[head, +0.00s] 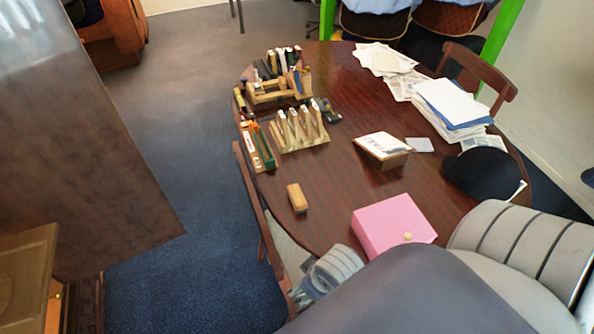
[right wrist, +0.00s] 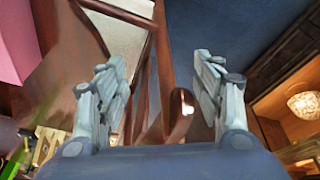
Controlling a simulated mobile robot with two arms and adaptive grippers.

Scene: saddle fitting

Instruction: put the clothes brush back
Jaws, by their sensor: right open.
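A small light-wood block with rounded ends, which looks like the clothes brush (head: 297,198), lies on the dark wooden table (head: 345,190) near its left edge. My right gripper (head: 325,272) is low at the table's near left edge, below the brush in the head view and left of the pink box. In the right wrist view the gripper (right wrist: 160,80) has its two fingers wide apart with nothing between them. Beyond the fingers are a chair's brown wooden frame and the blue floor. I cannot make out the brush in the right wrist view.
A pink box (head: 393,226) sits right of the brush. Wooden racks (head: 297,131) with upright items and an orange-green holder (head: 258,146) stand farther back. A small tilted box (head: 383,150), papers (head: 450,104) and a black cap (head: 484,173) lie right. A chair (head: 262,205) borders the left edge.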

